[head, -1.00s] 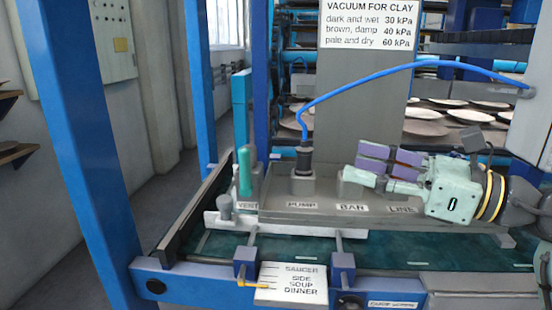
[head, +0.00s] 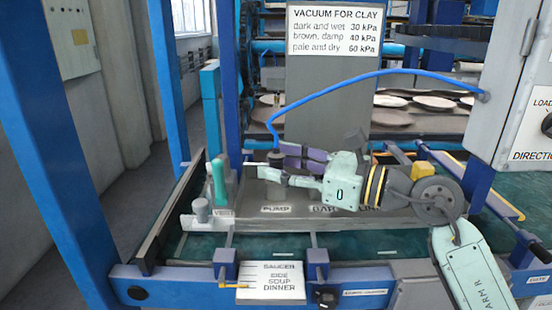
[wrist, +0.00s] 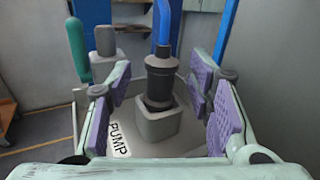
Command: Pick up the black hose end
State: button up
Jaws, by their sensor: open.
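The black hose end (wrist: 160,80) stands upright in the grey block marked PUMP (wrist: 158,126), with the blue hose (wrist: 164,22) rising from its top. In the head view the hose end (head: 275,157) is partly hidden behind my gripper (head: 282,168). My gripper is open, with purple pads on its fingers. In the wrist view the hose end stands between the two open fingers of my gripper (wrist: 160,95), with gaps visible on both sides.
A green vent handle (head: 219,180) stands just left of the pump block. The sign post (head: 325,105) rises behind. A grey control box (head: 518,90) is at the right. A size plate (head: 270,283) sits at the front edge.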

jog(key=shift+w+a, duration=0.3)
jog(key=shift+a, duration=0.25)
jog(key=shift+c, duration=0.3)
grip_shut()
